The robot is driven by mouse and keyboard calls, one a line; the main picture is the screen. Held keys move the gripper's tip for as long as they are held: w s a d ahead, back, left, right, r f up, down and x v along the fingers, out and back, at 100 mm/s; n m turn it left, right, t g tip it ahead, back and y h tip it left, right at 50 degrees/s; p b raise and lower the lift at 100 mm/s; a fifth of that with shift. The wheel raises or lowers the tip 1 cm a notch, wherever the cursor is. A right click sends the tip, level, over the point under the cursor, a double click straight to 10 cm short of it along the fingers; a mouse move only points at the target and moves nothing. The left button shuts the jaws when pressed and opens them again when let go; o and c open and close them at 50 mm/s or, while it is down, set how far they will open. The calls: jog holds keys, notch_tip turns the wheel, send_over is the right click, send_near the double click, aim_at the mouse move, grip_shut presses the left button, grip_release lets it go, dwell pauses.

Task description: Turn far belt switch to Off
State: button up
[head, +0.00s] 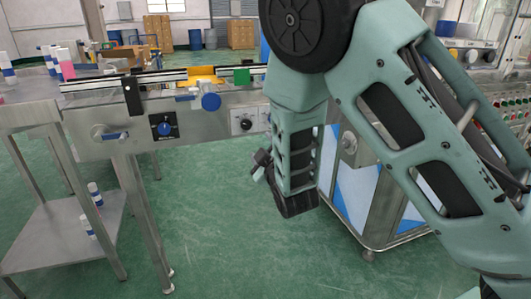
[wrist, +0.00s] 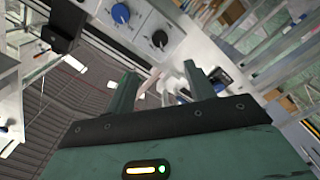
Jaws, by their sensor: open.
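The conveyor's steel side (head: 90,142) carries several controls in the head view. A blue rotary switch (head: 163,129) sits on a black plate, and a dark knob (head: 246,124) sits on a pale plate farther right. I cannot tell for sure which is the far belt switch, and their settings are too small to read. My gripper (head: 259,165) is open and empty, below and right of the dark knob, apart from the panel. In the wrist view my gripper (wrist: 160,85) shows two spread fingers, with a black knob (wrist: 160,39) and a blue knob (wrist: 120,13) beyond them.
A blue round handle (head: 210,101) sticks out from the conveyor edge. A steel table (head: 25,116) with several cans stands at the left. A blue and white machine cabinet (head: 350,185) stands behind my arm at the right. The green floor below my gripper is clear.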

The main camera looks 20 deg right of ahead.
jog(key=shift+s, duration=1.15)
jog(key=shift+a, duration=0.1)
